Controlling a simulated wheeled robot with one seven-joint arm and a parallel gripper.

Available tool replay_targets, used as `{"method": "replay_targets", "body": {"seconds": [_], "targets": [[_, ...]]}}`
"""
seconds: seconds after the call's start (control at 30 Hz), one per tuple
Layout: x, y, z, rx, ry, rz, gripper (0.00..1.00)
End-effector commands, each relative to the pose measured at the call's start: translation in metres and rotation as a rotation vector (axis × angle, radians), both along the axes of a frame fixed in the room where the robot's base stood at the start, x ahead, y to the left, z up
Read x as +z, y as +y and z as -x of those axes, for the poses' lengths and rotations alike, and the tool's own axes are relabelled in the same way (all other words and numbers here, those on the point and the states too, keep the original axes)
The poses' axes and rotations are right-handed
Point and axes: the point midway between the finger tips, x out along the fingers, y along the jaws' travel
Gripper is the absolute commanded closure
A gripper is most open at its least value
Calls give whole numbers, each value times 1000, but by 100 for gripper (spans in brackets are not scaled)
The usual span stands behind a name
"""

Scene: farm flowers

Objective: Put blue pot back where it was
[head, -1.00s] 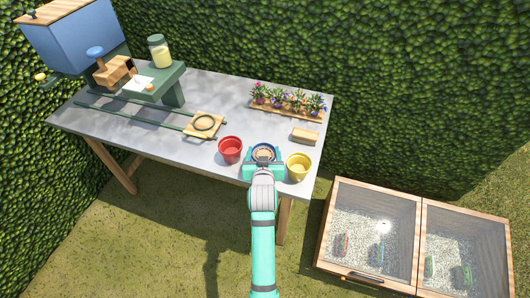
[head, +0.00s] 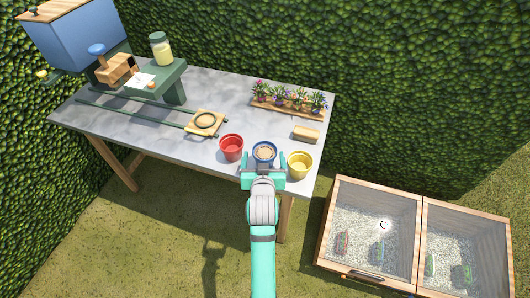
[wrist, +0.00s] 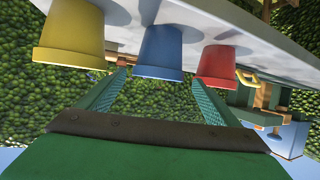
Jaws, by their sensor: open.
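The blue pot (head: 264,152) stands on the grey table near its front edge, between a red pot and a yellow pot. It has a light brown fill. My gripper (head: 264,165) is open just in front of it, on the near side. In the wrist view, which is upside down, the blue pot (wrist: 160,45) stands just beyond the fingertips (wrist: 160,85), and no finger visibly grips it.
The red pot (head: 231,147) is close on the left and the yellow pot (head: 300,164) close on the right. A wooden block (head: 306,135) and a flower tray (head: 277,108) lie behind. A wooden square with a ring (head: 206,122) lies left. The table's middle (head: 225,100) is clear.

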Motion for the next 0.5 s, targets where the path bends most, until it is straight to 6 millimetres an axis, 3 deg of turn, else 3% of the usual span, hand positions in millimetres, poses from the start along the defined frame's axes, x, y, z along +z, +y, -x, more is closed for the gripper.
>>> {"method": "replay_targets", "body": {"seconds": [0.2,0.5], "targets": [[16,-4,39,-6,0,0,15],[23,-3,64,-5,1,0,15]]}}
